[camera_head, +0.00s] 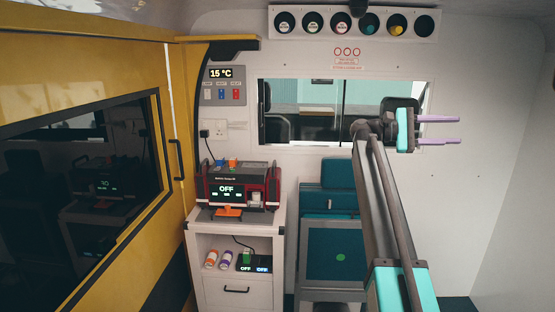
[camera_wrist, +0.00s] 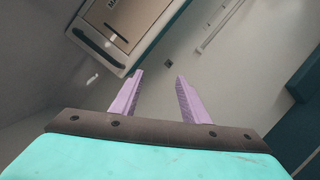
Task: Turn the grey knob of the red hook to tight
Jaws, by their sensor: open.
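I cannot make out a red hook or its grey knob in either view. My gripper (camera_head: 458,129) is raised at the right in the head view, in front of the rear wall and window, with its two lilac fingers pointing right. In the wrist view the fingers (camera_wrist: 160,75) stand apart with nothing between them. My gripper is open and empty, and neither finger seems to touch anything.
A red and dark device (camera_head: 268,188) reading OFF stands on a white cabinet (camera_head: 238,275). A teal seat (camera_head: 338,200) stands at the back. The right wall (camera_head: 515,170) is bare. A pale, dark-edged unit (camera_wrist: 125,25) shows in the wrist view.

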